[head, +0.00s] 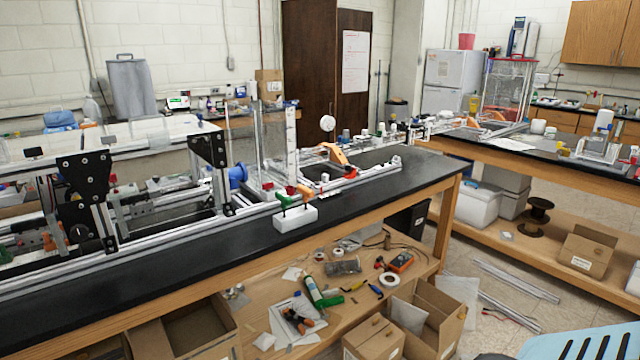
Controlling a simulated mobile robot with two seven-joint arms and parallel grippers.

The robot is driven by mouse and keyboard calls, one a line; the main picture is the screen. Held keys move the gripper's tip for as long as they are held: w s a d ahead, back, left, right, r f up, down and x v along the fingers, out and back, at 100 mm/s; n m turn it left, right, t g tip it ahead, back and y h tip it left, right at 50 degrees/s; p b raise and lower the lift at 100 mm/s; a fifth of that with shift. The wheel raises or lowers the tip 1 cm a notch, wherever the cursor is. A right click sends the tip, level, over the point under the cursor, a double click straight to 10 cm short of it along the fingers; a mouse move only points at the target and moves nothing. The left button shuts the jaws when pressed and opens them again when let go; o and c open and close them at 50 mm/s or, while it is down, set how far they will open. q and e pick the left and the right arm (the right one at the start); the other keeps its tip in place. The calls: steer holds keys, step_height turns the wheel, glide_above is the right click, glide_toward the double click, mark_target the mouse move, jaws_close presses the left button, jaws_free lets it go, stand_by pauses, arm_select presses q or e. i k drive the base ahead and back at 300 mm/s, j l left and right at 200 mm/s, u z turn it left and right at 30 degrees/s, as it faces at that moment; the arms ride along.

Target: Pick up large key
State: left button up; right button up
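I cannot make out a large key anywhere in the head view; small items on the bench and shelf are too small to tell apart. The aluminium extrusion frame (110,230) with black plates (84,188) stands on the black bench top (345,215) at the left. A white block (295,217) with small green and red-orange pieces on top sits at the frame's front edge. Neither of my grippers is in view.
The wooden lower shelf (355,312) holds loose tools, a tape roll (389,279) and cardboard boxes (440,305). Metal bars (515,281) lie on the floor at right. A light blue slatted object (585,343) fills the bottom right corner. The bench's front strip is mostly clear.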

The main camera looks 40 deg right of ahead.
mark_target(307, 193)
steer(key=i+l+z, duration=0.85)
steer(key=l+z, duration=0.15)
steer(key=l, duration=0.1)
